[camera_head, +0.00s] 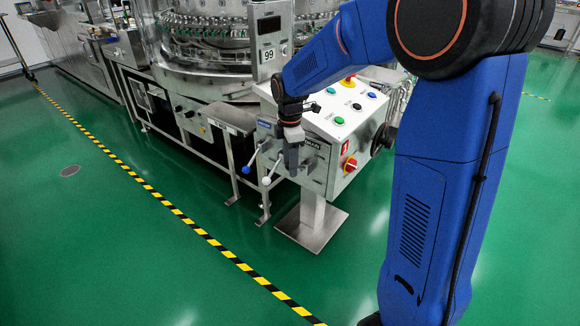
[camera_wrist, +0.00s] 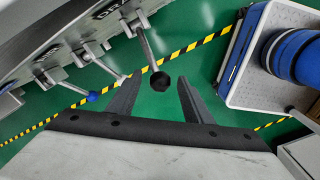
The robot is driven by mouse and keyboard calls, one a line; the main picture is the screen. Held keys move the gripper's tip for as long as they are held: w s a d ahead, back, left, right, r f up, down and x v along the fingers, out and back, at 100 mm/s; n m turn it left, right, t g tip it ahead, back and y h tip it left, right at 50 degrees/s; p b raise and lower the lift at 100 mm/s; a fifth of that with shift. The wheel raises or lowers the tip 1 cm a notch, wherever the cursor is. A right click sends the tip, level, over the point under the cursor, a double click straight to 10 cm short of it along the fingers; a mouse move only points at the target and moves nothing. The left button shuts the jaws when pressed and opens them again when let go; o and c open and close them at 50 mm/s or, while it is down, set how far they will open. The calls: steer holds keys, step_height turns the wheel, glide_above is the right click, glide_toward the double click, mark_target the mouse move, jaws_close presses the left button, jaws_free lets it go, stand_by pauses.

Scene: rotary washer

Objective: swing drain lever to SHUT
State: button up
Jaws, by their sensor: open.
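Levers stick out from the front of the control box (camera_head: 335,120). One has a blue knob (camera_head: 246,170), one a white knob (camera_head: 267,181). The wrist view shows the blue knob (camera_wrist: 92,96) and a lever with a black knob (camera_wrist: 159,82), which my gripper hides in the head view. My gripper (camera_head: 291,160) is at the box front. In the wrist view its open fingers (camera_wrist: 160,79) stand either side of the black knob, with gaps; contact is not visible.
The box top has coloured buttons (camera_head: 339,121); a red switch (camera_head: 350,165) and black handwheel (camera_head: 383,139) are at its right. A steel pedestal base (camera_head: 312,228) stands below. The washer (camera_head: 205,50) is behind. Green floor (camera_head: 110,230) is clear at left, crossed by striped tape.

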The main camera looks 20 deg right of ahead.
steer(key=shift+f, duration=0.9)
jaws_close()
